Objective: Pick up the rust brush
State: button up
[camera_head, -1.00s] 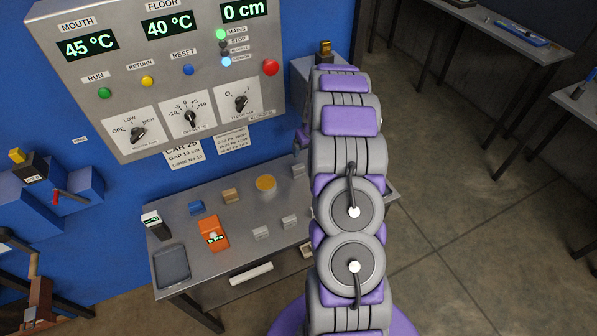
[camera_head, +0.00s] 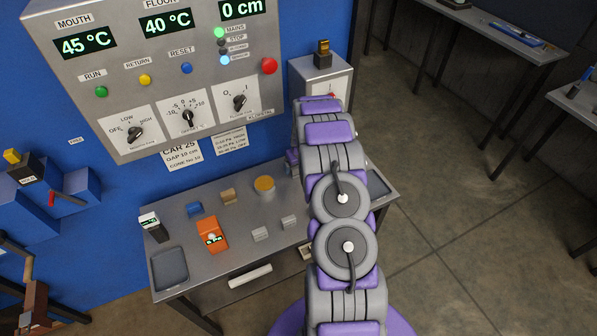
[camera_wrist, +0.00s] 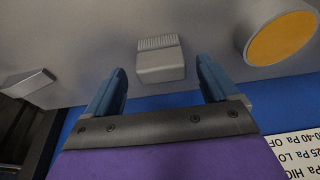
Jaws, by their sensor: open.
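My gripper (camera_wrist: 161,70) is open and empty in the wrist view, with its two blue fingers apart. A grey block (camera_wrist: 161,60) with a ribbed strip along its far edge shows between and beyond the fingertips, apart from them. It may be the rust brush, but its make is too small to tell for sure. In the head view my arm hides the gripper and that block. A tan block (camera_head: 229,196) and two small grey blocks (camera_head: 260,234) (camera_head: 289,222) lie on the steel bench (camera_head: 205,262).
A yellow-topped cylinder (camera_head: 265,187), also in the wrist view (camera_wrist: 281,40), stands beside the grey block. Another grey piece (camera_wrist: 28,84) lies opposite. An orange device (camera_head: 211,235), blue block (camera_head: 194,209), meter (camera_head: 153,227) and tray (camera_head: 169,268) occupy the bench's left. A control panel (camera_head: 175,85) overhangs the back.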

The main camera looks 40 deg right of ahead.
aim_at(296, 169)
jog(key=shift+w+a+f, duration=0.2)
jog(key=shift+a+f, duration=0.1)
jog(key=shift+f, duration=0.25)
jog(key=shift+w+a+f, duration=0.2)
jog(key=shift+a+f, duration=0.05)
jog(key=shift+f, duration=0.3)
jog(key=shift+w+f, duration=0.15)
jog(key=shift+f, duration=0.25)
jog(key=shift+d+f, duration=0.15)
jog(key=shift+d, duration=0.1)
jog(key=shift+d+f, duration=0.1)
jog(key=shift+d, duration=0.6)
jog(key=c, duration=0.4)
jog(key=shift+a, duration=0.65)
jog(key=c, duration=0.6)
jog(key=shift+c, duration=0.7)
jog(key=shift+d, duration=0.25)
